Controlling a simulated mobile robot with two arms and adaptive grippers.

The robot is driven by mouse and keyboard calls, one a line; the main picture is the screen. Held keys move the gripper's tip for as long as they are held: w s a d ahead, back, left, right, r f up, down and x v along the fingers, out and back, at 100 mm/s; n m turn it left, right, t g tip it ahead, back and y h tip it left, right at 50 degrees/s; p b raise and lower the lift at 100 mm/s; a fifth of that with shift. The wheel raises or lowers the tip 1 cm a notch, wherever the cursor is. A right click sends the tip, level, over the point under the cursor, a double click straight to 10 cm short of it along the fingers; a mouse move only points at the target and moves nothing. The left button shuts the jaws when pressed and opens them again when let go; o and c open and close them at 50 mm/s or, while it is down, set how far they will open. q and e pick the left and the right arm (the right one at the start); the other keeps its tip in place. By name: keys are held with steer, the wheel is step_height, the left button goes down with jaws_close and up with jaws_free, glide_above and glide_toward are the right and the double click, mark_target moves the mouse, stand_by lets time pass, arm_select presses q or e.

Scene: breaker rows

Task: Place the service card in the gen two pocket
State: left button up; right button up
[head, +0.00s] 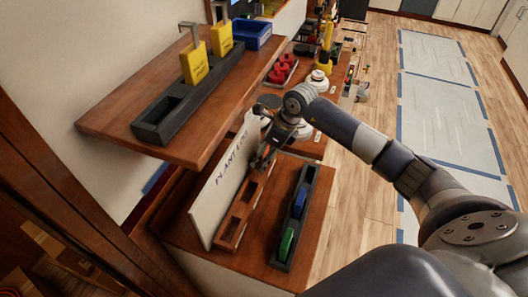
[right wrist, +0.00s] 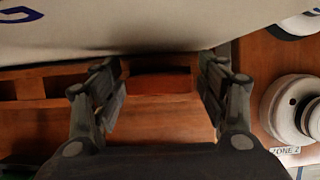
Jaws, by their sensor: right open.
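My right gripper (head: 263,158) is open at the far end of a wooden rack with pockets (head: 231,229). A white board (head: 222,185) with lettering stands behind the rack; I cannot read any pocket names. A dark tray (head: 275,262) beside the rack holds a blue piece (head: 300,202) and a green piece (head: 287,243). I cannot tell whether either is the service card. My left gripper is not in view.
On the upper wooden shelf (head: 115,121), a dark slotted block (head: 150,132) holds two yellow tags (head: 194,65) with metal hooks. A blue bin (head: 250,35) is behind. White round knobs (right wrist: 296,108) stand right of my gripper, beside a "ZONE" label.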

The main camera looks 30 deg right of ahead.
steer(key=shift+r, duration=0.1)
steer(key=shift+d+r, duration=0.1)
steer(key=shift+r, duration=0.15)
steer(key=b+v, duration=0.2)
steer(key=v, duration=0.9)
steer(key=shift+r, duration=0.25)
steer(key=shift+s, duration=0.15)
